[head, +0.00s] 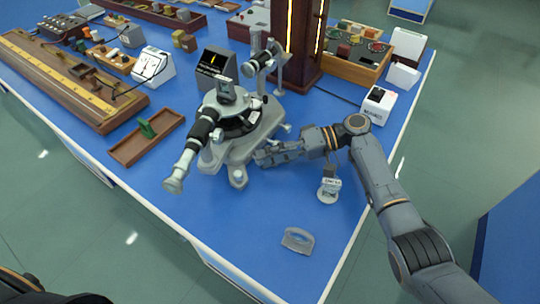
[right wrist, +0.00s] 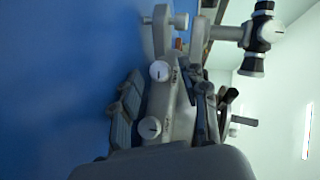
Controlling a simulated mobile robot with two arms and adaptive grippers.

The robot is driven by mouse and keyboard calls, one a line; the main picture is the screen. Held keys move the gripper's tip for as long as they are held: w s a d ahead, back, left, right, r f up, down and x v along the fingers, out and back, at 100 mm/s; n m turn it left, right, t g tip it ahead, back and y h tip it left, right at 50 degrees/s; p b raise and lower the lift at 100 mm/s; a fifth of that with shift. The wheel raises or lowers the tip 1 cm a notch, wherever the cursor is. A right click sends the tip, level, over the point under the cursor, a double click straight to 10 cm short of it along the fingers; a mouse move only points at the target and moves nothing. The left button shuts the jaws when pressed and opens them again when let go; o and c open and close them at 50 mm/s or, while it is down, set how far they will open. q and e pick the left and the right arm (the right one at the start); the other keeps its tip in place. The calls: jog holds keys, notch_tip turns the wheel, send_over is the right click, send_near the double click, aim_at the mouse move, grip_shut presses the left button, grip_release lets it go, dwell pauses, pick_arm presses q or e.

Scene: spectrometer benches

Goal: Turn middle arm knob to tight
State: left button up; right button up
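A grey spectrometer (head: 240,150) with a black-and-silver telescope tube (head: 190,150) stands mid-bench. My right gripper (head: 262,156) is low at the right side of its base, fingers pointing left toward it. In the right wrist view, the fingers of the gripper (right wrist: 170,82) are spread on either side of a grey part of the instrument. Two pale round knobs show there, an upper knob (right wrist: 160,71) and a lower knob (right wrist: 150,128), each with a dark mark. I cannot tell which is the middle arm knob, nor whether a finger touches one. My left gripper is out of view.
A wooden tray (head: 146,138) with a green piece is left of the spectrometer. A lamp housing (head: 300,45) stands behind. The blue front bench top is mostly free.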

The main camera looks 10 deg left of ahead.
jog(key=shift+d, duration=0.15)
jog(key=v, duration=1.1)
jog(key=shift+w+d+r, duration=0.15)
jog(key=shift+d+r, duration=0.05)
jog(key=shift+d, duration=0.15)
